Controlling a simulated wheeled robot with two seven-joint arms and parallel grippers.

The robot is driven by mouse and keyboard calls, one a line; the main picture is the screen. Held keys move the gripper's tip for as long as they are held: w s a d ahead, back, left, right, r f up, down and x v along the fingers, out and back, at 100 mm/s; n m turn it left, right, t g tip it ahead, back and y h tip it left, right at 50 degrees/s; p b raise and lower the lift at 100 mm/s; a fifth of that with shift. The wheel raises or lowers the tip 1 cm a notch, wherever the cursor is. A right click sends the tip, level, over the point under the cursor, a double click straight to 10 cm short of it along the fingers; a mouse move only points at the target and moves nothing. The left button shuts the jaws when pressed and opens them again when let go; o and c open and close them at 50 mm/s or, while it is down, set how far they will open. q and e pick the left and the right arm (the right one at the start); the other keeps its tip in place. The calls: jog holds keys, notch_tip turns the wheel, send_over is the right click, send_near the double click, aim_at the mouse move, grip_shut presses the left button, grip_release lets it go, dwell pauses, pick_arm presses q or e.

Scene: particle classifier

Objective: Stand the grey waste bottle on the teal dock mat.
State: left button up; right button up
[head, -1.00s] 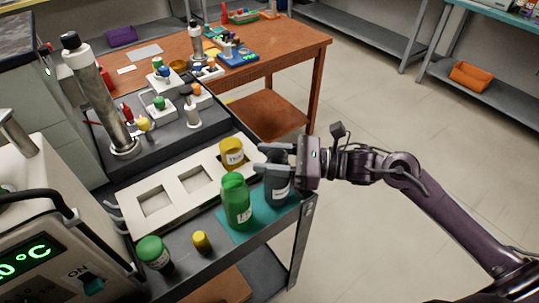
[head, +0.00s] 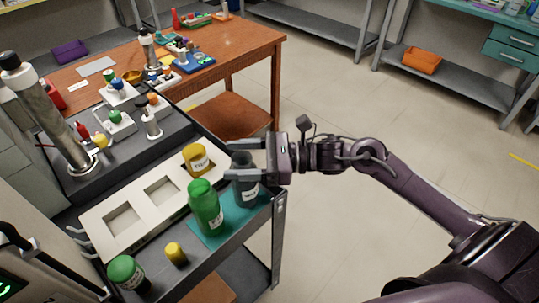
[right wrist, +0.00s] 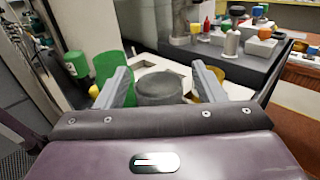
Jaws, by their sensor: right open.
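The grey waste bottle (head: 246,192) stands upright on the teal dock mat (head: 236,222) at the right end of the grey cart, in the head view. A green bottle (head: 205,207) stands at its left on the mat's edge. My right gripper (head: 232,158) is open, with one finger on each side of the grey bottle's upper part. In the right wrist view the grey bottle's dark top (right wrist: 160,88) sits between the spread fingers, with gaps visible on both sides. The bottle's lower part is hidden there. My left gripper is out of view.
A white tray (head: 140,231) with square recesses holds a yellow bottle (head: 196,158). A small yellow bottle (head: 176,254) and another green-capped bottle (head: 126,272) stand at the cart's front. Open floor lies right of the cart.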

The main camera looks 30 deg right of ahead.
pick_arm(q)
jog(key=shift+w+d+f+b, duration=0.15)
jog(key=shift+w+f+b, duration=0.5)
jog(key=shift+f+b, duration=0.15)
pick_arm(e)
jog(key=v, duration=1)
jog(key=shift+d, duration=0.4)
jog(key=shift+s, duration=0.15)
